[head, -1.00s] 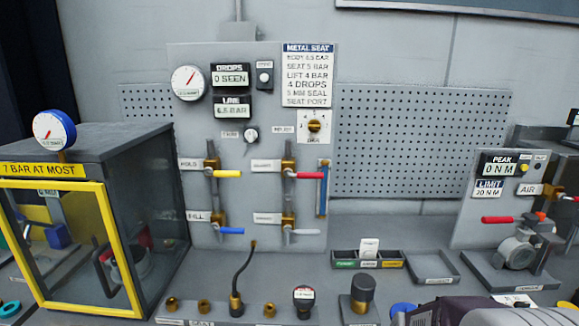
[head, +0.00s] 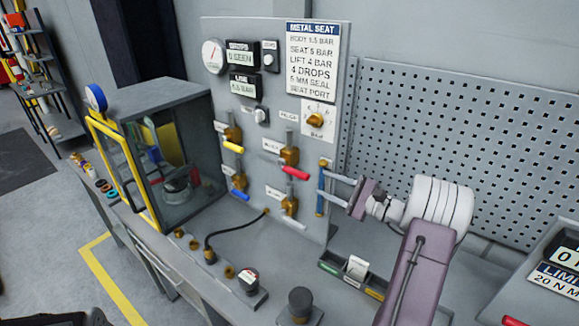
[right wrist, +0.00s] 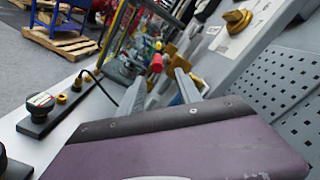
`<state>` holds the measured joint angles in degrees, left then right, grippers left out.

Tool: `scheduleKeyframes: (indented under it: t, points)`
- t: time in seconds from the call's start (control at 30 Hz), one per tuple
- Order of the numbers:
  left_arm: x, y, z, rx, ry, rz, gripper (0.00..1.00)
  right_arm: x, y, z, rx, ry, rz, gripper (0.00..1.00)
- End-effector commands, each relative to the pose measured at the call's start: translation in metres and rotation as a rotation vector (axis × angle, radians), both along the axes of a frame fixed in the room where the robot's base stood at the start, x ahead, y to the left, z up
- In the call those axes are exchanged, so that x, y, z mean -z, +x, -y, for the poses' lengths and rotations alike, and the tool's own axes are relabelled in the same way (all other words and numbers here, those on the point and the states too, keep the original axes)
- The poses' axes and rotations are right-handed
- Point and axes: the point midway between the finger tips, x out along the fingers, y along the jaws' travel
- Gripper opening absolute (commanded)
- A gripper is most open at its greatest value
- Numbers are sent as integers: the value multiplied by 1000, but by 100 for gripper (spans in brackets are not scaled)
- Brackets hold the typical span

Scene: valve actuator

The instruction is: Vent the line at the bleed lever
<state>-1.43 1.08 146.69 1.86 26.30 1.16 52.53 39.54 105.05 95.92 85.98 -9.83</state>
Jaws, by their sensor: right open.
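The grey panel (head: 268,95) carries several levers: yellow (head: 233,147), blue (head: 239,195), red (head: 295,173) and pale grey (head: 293,222). Their labels are too small to read surely, so I cannot tell which is the bleed lever. My right gripper (head: 326,187) is open, its fingers pointing left toward the panel's right edge, close to the upright blue tube (head: 321,205). In the right wrist view, the red lever's tip (right wrist: 156,62) shows between the open fingers (right wrist: 158,82), apparently beyond them. Contact cannot be told. My left gripper is not in view.
The line display (head: 244,85) reads about 6.5 bar. A yellow knob (head: 316,121) sits above the tube. A black hose (head: 232,228) curves over the bench. A glass-fronted cabinet (head: 175,90) stands left. A small divided tray (head: 343,273) lies below my right arm.

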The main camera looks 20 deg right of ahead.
Motion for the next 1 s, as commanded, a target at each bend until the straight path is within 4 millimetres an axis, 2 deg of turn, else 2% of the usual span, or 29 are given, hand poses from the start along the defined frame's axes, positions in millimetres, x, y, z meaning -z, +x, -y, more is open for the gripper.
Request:
scheduleKeyframes:
  t: [0.17, 0.4, 0.57, 0.9, 0.97, 1.0]
  points:
    - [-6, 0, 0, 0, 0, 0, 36, -2, 8, -6, -4, 2, 1, 41]
    - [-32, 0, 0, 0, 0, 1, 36, -5, 50, -32, -7, 2, -3, 41]
    - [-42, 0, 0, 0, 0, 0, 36, -3, 71, -44, -5, 0, -2, 41]
    - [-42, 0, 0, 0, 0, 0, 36, 1, 78, -48, -1, -1, -3, 41]
    - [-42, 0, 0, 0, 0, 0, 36, 1, 78, -48, -1, -1, -3, 27]
    - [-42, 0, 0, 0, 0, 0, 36, 1, 78, -47, -2, -1, -4, 16]
